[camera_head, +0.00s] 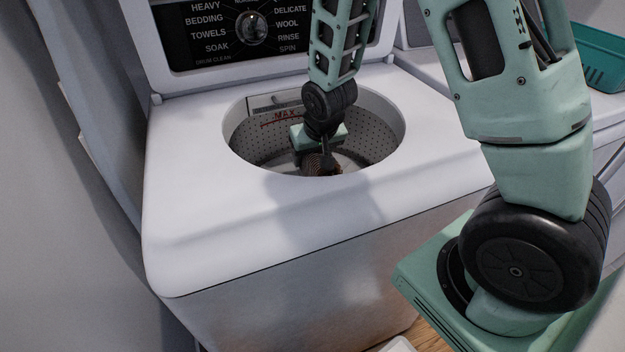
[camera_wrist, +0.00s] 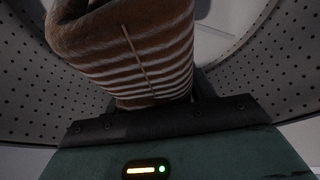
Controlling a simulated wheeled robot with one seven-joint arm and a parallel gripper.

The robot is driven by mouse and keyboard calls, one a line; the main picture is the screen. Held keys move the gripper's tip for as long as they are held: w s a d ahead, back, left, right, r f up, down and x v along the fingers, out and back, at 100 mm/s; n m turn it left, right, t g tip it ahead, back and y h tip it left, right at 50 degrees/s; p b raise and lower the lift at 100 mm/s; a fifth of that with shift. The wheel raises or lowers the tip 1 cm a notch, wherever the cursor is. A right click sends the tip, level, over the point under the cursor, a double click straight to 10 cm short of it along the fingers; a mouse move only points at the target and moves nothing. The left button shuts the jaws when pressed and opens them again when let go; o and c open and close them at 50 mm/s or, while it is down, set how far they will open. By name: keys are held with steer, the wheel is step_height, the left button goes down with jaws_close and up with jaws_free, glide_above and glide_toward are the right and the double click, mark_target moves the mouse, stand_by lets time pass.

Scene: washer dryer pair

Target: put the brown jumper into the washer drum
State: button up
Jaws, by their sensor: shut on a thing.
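The washer (camera_head: 200,215) is white, with a round top opening and a perforated grey drum (camera_head: 372,130) inside. My gripper (camera_head: 318,165) reaches down through the opening, inside the drum. It is shut on the brown jumper (camera_head: 312,162), of which only a small part shows in the head view. In the wrist view the jumper (camera_wrist: 130,50) is brown with pale stripes and hangs bunched beyond the gripper's edge. The perforated drum wall (camera_wrist: 270,75) shows on both sides of it. My fingertips are mostly hidden by the cloth and the gripper body, and the drum's bottom is largely hidden.
The control panel (camera_head: 253,28) with its dial rises behind the opening. A second white machine (camera_head: 430,65) stands to the right, with a teal basket (camera_head: 602,55) on it. A wall (camera_head: 60,200) is close on the left. The washer's top around the opening is clear.

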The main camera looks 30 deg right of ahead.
mark_target(320, 153)
steer(key=shift+f, duration=2.65)
steer(key=shift+b, duration=0.3)
steer(key=shift+f+b, duration=0.3)
steer(key=shift+f, duration=0.15)
steer(key=shift+f, duration=0.1)
steer(key=o, duration=1.4)
steer(key=shift+r, duration=0.3)
steer(key=p+v, duration=0.2)
steer(key=v, duration=1)
steer(key=shift+r, duration=0.25)
